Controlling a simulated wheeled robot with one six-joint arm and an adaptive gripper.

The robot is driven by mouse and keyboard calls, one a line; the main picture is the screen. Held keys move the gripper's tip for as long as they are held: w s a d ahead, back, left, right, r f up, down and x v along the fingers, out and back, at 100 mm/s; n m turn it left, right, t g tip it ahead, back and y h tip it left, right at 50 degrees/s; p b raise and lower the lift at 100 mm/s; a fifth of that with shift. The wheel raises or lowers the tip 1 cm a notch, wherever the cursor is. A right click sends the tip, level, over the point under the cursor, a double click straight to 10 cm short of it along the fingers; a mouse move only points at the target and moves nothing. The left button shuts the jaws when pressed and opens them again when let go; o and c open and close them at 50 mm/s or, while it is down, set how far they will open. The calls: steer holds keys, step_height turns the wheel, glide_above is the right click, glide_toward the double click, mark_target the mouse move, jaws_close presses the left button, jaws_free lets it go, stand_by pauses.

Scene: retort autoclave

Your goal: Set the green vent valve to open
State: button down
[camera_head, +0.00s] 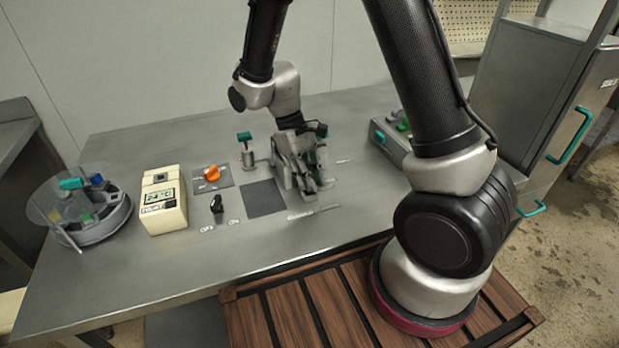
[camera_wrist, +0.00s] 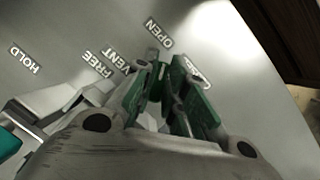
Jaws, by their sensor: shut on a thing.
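The green vent valve shows as a small patch of green (camera_head: 322,154) behind my gripper in the head view. My gripper (camera_head: 308,190) is low over the worktop, with its fingers around the valve and shut on it. In the wrist view, my gripper (camera_wrist: 166,88) has green surfaces between and along its fingers; I cannot tell all of the valve from the finger pads. The OPEN label (camera_wrist: 158,33) lies just beyond the fingertips, and the VENT label (camera_wrist: 124,60) lies to their left. Another label at their right is partly hidden. The valve's exact setting is hidden by the fingers.
A teal-topped post (camera_head: 245,137) stands close left of my gripper. Further left are an orange knob (camera_head: 211,173), a black switch (camera_head: 217,207), a cream display box (camera_head: 162,202) and a round clear-covered holder (camera_head: 92,212). A grey control box (camera_head: 384,142) stands at right. The front worktop is clear.

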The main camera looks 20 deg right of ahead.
steer(key=shift+n, duration=0.7)
steer(key=c, duration=1.5)
jaws_free()
steer(key=shift+o, duration=0.2)
steer(key=shift+r, duration=0.1)
steer(key=v, duration=1.2)
steer(key=shift+a, duration=0.25)
steer(key=shift+s, duration=0.2)
